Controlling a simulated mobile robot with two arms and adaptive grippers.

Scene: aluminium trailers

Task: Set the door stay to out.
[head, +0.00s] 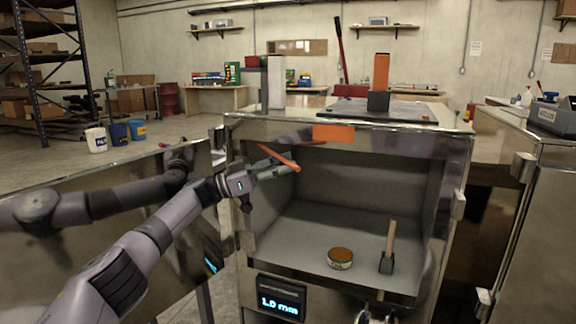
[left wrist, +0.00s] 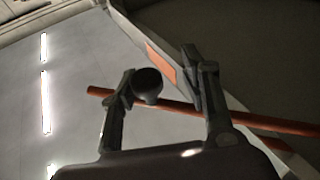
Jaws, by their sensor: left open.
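The door stay is an orange-red rod (head: 278,158) at the upper left of the open compartment in the head view. It slants down to the right to a rounded end. In the left wrist view the rod (left wrist: 240,118) runs across the picture, past both fingers. My left gripper (head: 280,170) is open at the rod, with the fingers spread. A dark round knob (left wrist: 148,82) shows between the fingers in the wrist view. I cannot tell whether the fingers touch the rod. Small grey parts at the bottom edge may be my right gripper (head: 376,312), mostly cut off.
The shiny metal door (head: 60,265) stands open at the left and mirrors my arm. A round tin (head: 340,258) and a wooden-handled tool (head: 389,247) stand on the compartment floor. An orange label (head: 333,132) is on the upper frame. Another metal cabinet (head: 548,225) stands at the right.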

